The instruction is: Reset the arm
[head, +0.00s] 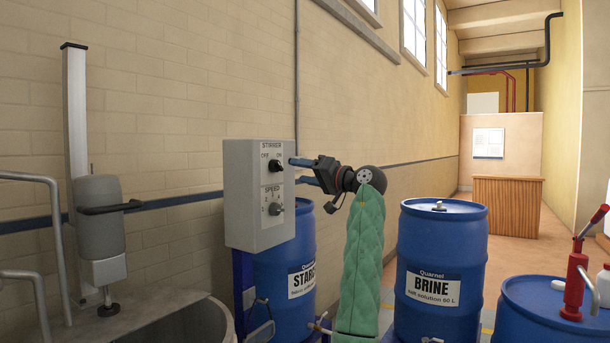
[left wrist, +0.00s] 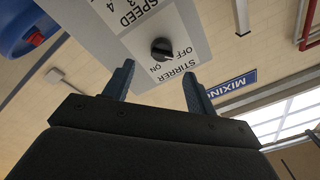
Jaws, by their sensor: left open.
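My left gripper (head: 296,171) reaches in from the right of a grey control box (head: 239,196), its two blue fingers apart and empty. In the left wrist view the open fingers (left wrist: 160,69) point toward the box face, with the black STIRRER knob (left wrist: 162,48) showing between and beyond them. The knob (head: 275,166) also shows in the head view, beside the fingertips; whether they touch the box cannot be told. Its exact setting is unclear. A SPEED knob (head: 276,208) sits below it. My left arm's green sleeve hides part of the background. My right gripper is not in view.
A STARCH drum (head: 290,268) stands behind the box and a BRINE drum (head: 440,265) right of my arm. Another blue drum (head: 545,315) with a red pump (head: 575,280) is at front right. A stirrer column (head: 76,130) and vat (head: 180,322) are at left.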

